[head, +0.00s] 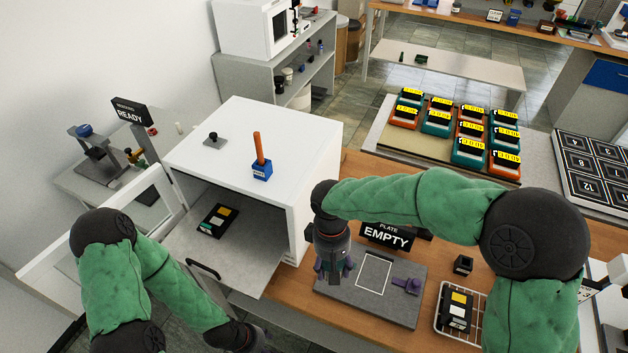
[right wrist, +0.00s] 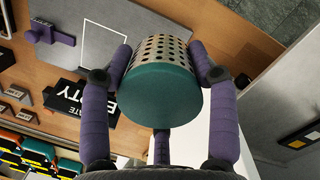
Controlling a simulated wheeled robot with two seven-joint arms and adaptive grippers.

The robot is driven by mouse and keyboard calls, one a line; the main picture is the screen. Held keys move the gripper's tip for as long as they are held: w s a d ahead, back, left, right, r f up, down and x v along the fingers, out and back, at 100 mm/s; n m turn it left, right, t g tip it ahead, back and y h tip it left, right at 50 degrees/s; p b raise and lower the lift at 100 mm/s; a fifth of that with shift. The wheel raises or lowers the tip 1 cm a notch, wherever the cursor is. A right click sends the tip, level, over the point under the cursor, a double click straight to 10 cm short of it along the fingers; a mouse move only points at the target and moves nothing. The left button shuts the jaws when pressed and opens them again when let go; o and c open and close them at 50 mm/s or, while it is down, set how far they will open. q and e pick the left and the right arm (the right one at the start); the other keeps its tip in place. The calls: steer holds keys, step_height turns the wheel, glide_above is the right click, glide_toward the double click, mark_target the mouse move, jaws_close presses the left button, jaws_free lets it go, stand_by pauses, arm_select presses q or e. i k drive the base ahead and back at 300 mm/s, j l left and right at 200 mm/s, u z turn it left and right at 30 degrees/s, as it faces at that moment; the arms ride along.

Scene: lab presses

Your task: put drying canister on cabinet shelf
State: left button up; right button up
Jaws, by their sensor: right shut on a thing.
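The drying canister (right wrist: 158,85) is a perforated metal cylinder with a teal end. In the right wrist view it sits between the purple fingers of my right gripper (right wrist: 161,66), which is shut on it. In the head view my right gripper (head: 333,268) hangs above the grey plate, just right of the cabinet; the canister is mostly hidden there. The white cabinet (head: 290,125) has its front open. Its grey shelf (head: 245,265) carries a black labelled block (head: 218,220). My left gripper (head: 258,338) is at the bottom edge, below the shelf front, and its fingers are unclear.
An open white door (head: 50,262) stands left of the cabinet. An "EMPTY" sign (head: 387,236) and the grey plate (head: 395,308) lie beneath my right arm. A wire rack (head: 440,325) holds another black block. A blue holder (head: 262,170) with an orange handle stands on the cabinet top.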

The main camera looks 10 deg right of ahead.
mark_target(259, 249)
steer(key=k, duration=0.9)
